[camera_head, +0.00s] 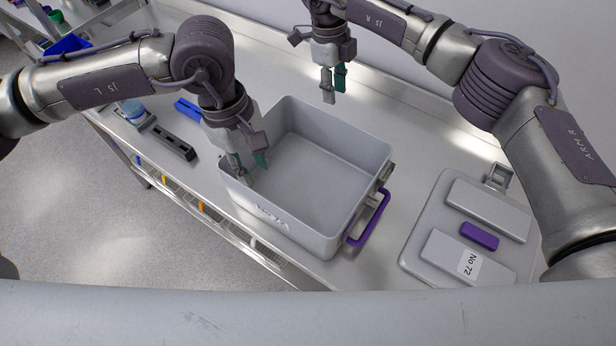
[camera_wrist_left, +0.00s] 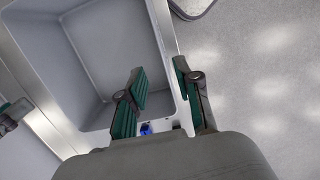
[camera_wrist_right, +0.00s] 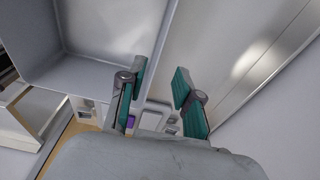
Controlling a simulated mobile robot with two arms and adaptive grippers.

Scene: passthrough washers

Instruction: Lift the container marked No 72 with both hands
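An open, empty grey container (camera_head: 318,222) sits on the metal table, with dark, unreadable lettering on its near wall and a purple handle (camera_head: 372,217) on its right side.
A blue bin (camera_head: 68,46) stands at the far left. The table's front edge runs close to the container.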

